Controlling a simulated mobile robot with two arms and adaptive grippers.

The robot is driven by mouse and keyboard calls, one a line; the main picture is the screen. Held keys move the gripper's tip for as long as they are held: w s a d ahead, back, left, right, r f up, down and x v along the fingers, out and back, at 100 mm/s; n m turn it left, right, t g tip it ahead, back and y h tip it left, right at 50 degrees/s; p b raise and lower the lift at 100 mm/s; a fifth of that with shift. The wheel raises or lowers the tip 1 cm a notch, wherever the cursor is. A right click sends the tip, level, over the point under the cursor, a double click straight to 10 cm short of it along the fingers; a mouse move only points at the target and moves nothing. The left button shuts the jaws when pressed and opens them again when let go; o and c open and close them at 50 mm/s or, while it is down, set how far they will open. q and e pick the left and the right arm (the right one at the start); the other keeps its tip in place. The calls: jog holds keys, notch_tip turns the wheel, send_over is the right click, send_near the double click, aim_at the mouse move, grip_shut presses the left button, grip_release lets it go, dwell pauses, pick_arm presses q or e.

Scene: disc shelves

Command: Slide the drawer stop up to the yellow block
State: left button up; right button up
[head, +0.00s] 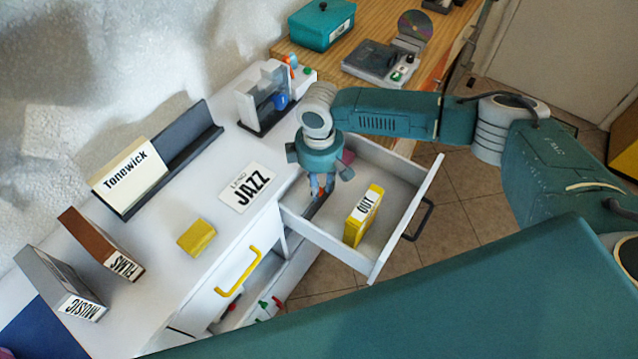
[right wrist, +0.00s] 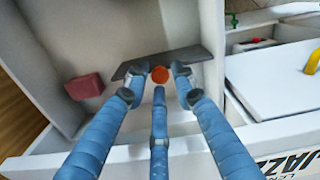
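The drawer stop is a dark grey plate (right wrist: 192,56) with an orange knob (right wrist: 159,74), standing across the open drawer in the right wrist view. In the head view, it is mostly hidden by my right gripper (head: 321,187). That gripper reaches down into the back of the drawer (head: 408,222). Its three fingers surround the knob, tips apart, with small gaps visible beside it. The yellow block (head: 362,220), labelled OUT, stands in the drawer towards its front, apart from the gripper. It is outside the right wrist view. My left gripper is not in view.
A dull red block (right wrist: 86,87) lies in the drawer to the left of the stop. Another yellow block (head: 196,237) lies on the white counter beside the JAZZ card (head: 245,187). A yellow handle (head: 237,271) marks the cabinet front.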

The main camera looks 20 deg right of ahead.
grip_shut()
jog(key=s+d+p, duration=0.1)
jog(key=s+p, duration=0.1)
jog(key=s+d+p, duration=0.1)
jog(key=d+p, duration=0.1)
jog(key=shift+s, duration=0.4)
grip_release()
jog(key=shift+r, duration=0.1)
